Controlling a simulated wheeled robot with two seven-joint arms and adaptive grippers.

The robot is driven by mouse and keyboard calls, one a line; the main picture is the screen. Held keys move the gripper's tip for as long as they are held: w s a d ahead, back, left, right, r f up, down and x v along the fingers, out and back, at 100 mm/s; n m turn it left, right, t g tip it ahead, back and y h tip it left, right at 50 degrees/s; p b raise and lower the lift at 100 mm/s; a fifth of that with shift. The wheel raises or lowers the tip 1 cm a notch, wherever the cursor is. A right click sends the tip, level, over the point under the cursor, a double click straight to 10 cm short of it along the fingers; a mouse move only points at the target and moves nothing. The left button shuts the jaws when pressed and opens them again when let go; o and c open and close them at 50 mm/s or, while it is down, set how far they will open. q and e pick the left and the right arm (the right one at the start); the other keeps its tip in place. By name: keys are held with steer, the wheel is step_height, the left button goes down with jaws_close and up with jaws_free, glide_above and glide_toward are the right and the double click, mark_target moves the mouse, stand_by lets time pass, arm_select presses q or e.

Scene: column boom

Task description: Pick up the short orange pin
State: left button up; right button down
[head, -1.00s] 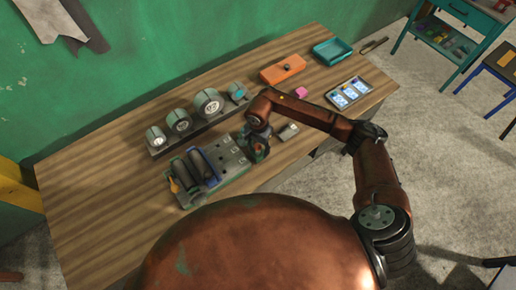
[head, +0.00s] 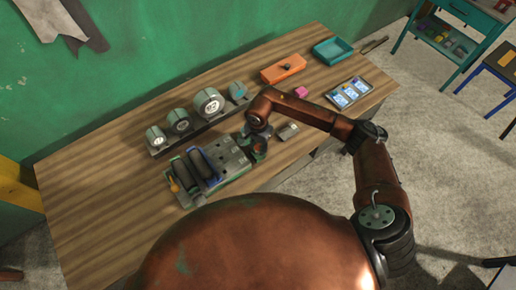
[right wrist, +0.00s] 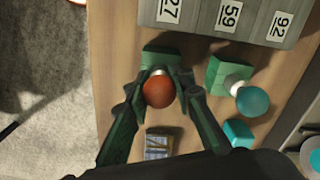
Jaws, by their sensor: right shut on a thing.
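The orange pin (right wrist: 158,92) shows in the right wrist view as a round orange-red knob with a pale collar behind it. My right gripper (right wrist: 160,84) has its two dark green fingers on either side of this knob and is shut on it. A green block (right wrist: 160,58) lies just behind the pin; I cannot tell whether the pin still touches it. In the head view my right gripper (head: 257,146) is at the right end of the grey plate (head: 229,157), and the pin is too small to make out there. My left gripper is not in view.
A teal-knobbed pin (right wrist: 253,101) stands by another green block, right of my fingers. Numbered round pieces (head: 209,102) line a rack behind the plate. Farther right are an orange box (head: 283,68), a teal tray (head: 332,51) and a card tray (head: 349,92). The table's front left is clear.

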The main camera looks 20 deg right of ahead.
mark_target(258, 144)
steer(key=shift+r, duration=0.5)
step_height(258, 144, up, 2)
steer(key=shift+r+b, duration=0.1)
steer(key=shift+b, duration=0.6)
steer(key=s+a+r+b, duration=0.2)
steer(key=s+a+r, duration=0.7)
steer(key=a+r, duration=0.1)
steer(key=shift+s+a+b, duration=0.15)
steer(key=shift+s+b, duration=0.15)
steer(key=shift+f, duration=0.1)
